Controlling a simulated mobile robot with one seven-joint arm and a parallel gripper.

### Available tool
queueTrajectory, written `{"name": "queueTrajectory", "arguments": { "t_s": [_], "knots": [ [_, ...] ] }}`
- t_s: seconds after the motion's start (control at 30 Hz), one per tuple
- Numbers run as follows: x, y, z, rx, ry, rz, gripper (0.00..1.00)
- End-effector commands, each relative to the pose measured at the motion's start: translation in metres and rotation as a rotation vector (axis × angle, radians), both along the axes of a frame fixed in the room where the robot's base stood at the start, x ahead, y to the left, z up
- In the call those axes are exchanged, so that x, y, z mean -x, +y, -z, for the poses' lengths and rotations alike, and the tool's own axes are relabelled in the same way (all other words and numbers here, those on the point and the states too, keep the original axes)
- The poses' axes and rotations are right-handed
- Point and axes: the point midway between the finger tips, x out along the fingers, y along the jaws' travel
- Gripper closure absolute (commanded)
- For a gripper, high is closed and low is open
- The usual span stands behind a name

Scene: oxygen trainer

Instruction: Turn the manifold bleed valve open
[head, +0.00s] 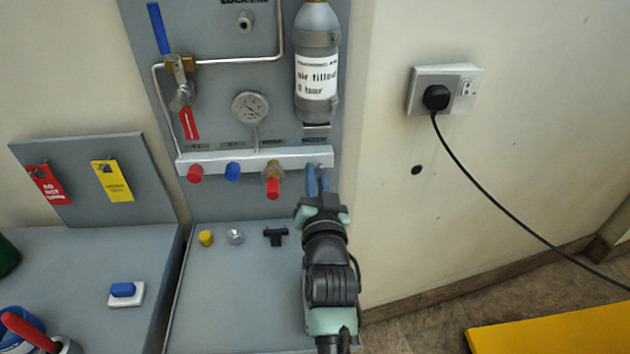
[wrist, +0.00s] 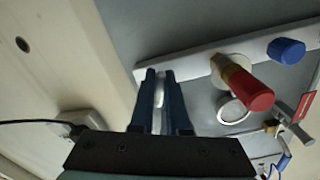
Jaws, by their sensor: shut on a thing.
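The white manifold bar (head: 250,160) runs across the grey panel and also shows in the wrist view (wrist: 195,60). My gripper (head: 317,172) is at the bar's right end, its blue fingers reaching up to it. In the wrist view, my gripper (wrist: 160,76) is shut on a small pale part, the manifold bleed valve (wrist: 158,92), which the fingers mostly hide. I cannot tell how far the valve is turned. Left of the gripper, a brass fitting with a red end (head: 273,187) sticks out of the bar.
A blue knob (head: 233,171) and a red knob (head: 194,173) sit farther left on the bar. A gauge (head: 250,107) and a labelled cylinder (head: 317,75) are above. Small parts, including a black tee (head: 275,236), lie on the shelf. A socket (head: 462,90) with cable is at right.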

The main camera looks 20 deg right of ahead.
Motion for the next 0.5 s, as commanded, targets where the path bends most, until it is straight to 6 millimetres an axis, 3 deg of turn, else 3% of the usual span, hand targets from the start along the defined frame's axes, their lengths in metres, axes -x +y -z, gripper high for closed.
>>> {"name": "queueTrajectory", "arguments": {
  "t_s": [0.5],
  "knots": [
    [0.0008, -0.0025, 0.0027, 0.317, 0.095, 0.0, 1.0]
  ]
}}
